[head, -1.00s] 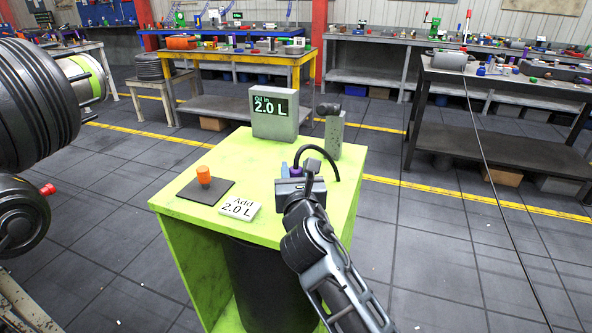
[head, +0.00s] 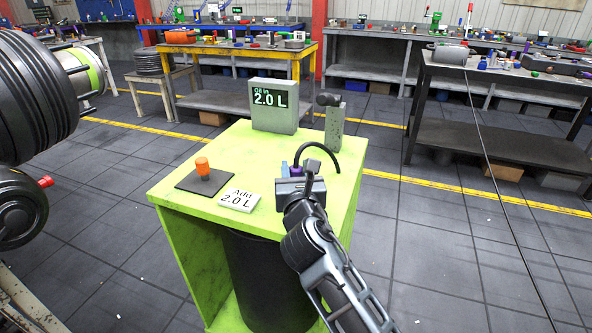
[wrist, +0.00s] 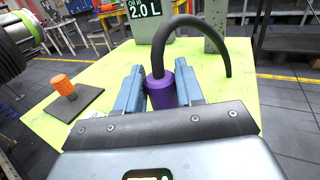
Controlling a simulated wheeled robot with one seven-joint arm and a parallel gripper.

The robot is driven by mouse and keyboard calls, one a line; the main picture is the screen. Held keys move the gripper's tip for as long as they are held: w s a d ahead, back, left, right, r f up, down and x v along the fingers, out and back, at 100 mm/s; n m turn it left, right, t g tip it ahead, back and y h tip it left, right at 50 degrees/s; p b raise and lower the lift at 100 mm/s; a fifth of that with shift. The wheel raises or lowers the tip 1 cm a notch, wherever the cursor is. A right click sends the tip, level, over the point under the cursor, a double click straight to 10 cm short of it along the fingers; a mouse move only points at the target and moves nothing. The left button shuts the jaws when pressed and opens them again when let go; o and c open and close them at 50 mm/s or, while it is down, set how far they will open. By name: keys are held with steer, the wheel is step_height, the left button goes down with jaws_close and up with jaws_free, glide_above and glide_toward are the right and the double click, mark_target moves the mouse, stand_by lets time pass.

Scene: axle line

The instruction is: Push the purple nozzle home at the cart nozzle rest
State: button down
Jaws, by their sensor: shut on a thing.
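The purple nozzle (wrist: 160,92) sits between the two blue fingers of my gripper (wrist: 159,88) in the wrist view. The gripper is shut on it. A black curved hose (wrist: 228,42) arcs from the nozzle's top over to the right and down toward the cart top. In the head view my gripper (head: 291,171) is over the right part of the green cart (head: 245,160), and only a bit of purple shows there. A grey post with a dark head (head: 334,125) stands behind the gripper on the cart. I cannot tell which part is the nozzle rest, nor whether the nozzle touches it.
A display box reading "Oil in 2.0 L" (head: 273,106) stands at the cart's back. An orange plug (head: 203,168) stands on a dark pad (head: 190,181), beside a white "Add 2.0 L" sign (head: 239,200). Black wheels (head: 40,95) are at left.

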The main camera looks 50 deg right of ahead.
steer(key=c, duration=0.6)
jaws_free()
steer(key=shift+f, duration=0.1)
steer(key=shift+b+v, duration=0.5)
steer(key=shift+v, duration=3.4)
